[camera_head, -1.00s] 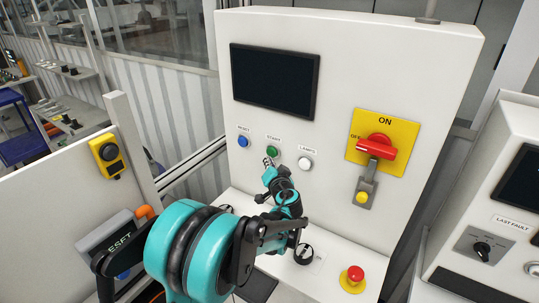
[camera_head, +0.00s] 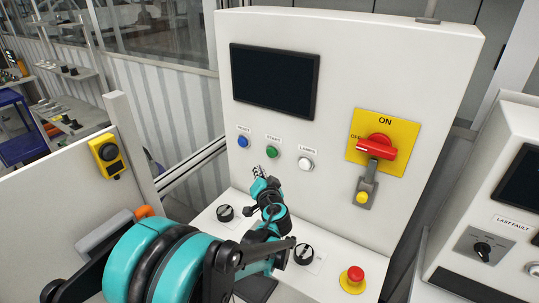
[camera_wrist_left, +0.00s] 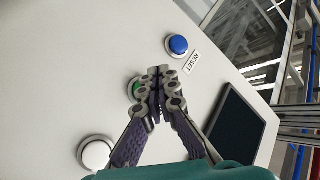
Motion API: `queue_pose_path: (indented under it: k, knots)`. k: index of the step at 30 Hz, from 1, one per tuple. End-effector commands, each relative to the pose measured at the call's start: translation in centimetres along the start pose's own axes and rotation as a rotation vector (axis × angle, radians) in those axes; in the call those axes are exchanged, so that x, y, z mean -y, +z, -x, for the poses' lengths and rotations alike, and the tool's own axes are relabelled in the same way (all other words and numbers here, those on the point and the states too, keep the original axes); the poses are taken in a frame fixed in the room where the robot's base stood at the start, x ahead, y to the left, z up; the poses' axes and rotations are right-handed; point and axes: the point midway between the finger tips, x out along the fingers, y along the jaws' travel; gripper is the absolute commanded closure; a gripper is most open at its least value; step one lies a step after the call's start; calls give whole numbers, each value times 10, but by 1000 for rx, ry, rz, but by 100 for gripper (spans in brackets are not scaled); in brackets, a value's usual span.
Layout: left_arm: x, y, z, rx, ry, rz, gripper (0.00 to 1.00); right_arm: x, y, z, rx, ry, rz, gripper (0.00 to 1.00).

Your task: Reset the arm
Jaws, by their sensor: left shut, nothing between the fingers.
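My left arm comes in from the bottom left in the head view. My left gripper (camera_head: 258,171) is in front of the white panel, below the row of buttons. In the left wrist view the gripper (camera_wrist_left: 157,72) has its fingertips together with nothing between them. The tips partly cover the green button (camera_wrist_left: 132,88). The blue button (camera_wrist_left: 178,45) with the RESET label is apart from the tips. In the head view the blue button (camera_head: 242,141), the green START button (camera_head: 272,151) and the white LAMPS button (camera_head: 305,164) are uncovered. My right gripper is not in view.
A dark screen (camera_head: 274,79) is above the buttons. A red switch (camera_head: 376,148) on a yellow plate (camera_head: 402,132) is to the right. A red emergency stop (camera_head: 355,273) and black knobs (camera_head: 225,212) are on the lower ledge. A second white cabinet (camera_head: 515,124) stands at the far right.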

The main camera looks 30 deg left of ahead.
Motion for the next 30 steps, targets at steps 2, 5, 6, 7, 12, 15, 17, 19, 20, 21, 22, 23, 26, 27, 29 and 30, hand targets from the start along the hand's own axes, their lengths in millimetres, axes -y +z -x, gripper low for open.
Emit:
queue_pose_path:
  k: [2, 5, 6, 7, 12, 15, 17, 19, 20, 21, 22, 23, 26, 27, 29, 30]
  knots:
    - [0, 0, 0, 0, 0, 0, 100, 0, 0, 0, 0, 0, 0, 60]
    - [0, 0, 0, 0, 0, 0, 100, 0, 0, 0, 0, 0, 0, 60]
    - [0, 0, 0, 0, 0, 0, 100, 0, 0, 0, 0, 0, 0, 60]
    - [0, 0, 0, 0, 0, 0, 100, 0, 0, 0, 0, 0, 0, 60]
    - [0, 6, 10, 29, 21, 16, 100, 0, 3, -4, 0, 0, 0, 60]
    - [-3, 22, 31, 93, 70, 45, 100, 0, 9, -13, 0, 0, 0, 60]
    - [-7, 37, 51, 147, 117, 67, 100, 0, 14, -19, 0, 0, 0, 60]
    - [-14, 56, 78, 216, 186, 94, 100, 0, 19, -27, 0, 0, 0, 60]
    - [-18, 65, 90, 245, 218, 103, 100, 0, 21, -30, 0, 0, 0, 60]
    - [-25, 77, 108, 282, 265, 116, 100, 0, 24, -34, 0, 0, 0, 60]
    - [-30, 86, 121, 309, 301, 124, 100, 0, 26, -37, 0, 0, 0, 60]
    - [-36, 94, 135, 334, 339, 133, 100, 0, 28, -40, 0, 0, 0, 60]
    - [-57, 123, 182, 413, 473, 159, 100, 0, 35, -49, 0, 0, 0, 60]
    - [-66, 134, 201, 437, 527, 166, 100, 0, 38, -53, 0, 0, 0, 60]
    - [-78, 146, 227, 468, 605, 179, 100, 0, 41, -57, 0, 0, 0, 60]
    - [-86, 154, 243, 486, 653, 185, 100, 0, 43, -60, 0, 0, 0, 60]
